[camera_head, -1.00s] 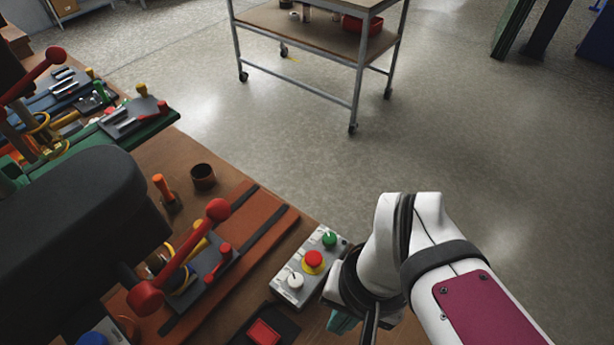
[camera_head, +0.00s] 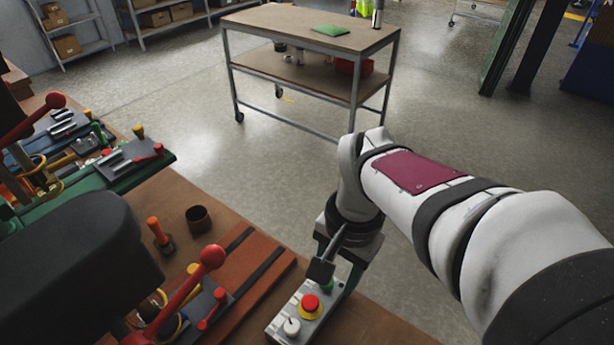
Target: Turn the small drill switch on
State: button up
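A grey control box (camera_head: 294,327) sits at the right edge of the brown workbench. It carries a white knob (camera_head: 291,326), a red mushroom button on a yellow ring (camera_head: 310,304) and a green button (camera_head: 327,285), which is partly covered. I cannot tell which of these is the small drill switch. My gripper (camera_head: 334,274) is over the far end of the box, by the green button. A dark finger-like part reaches down close to that button, and a green part shows at its right. The spacing of the fingertips is unclear, as is any contact.
A dark machine (camera_head: 75,260) with red-ball levers (camera_head: 190,280) fills the left foreground. A wheeled cart (camera_head: 310,35) stands beyond, with open floor between.

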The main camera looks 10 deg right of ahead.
jog(key=shift+o, duration=1.3)
jog(key=w+d+f+m, duration=0.1)
jog(key=w+f+m, duration=0.1)
jog(key=w, duration=0.6)
jog(key=shift+d+f, duration=0.3)
jog(key=shift+f, duration=0.1)
jog(key=f, duration=1.5)
jog(key=shift+w+a, duration=0.25)
grip_shut()
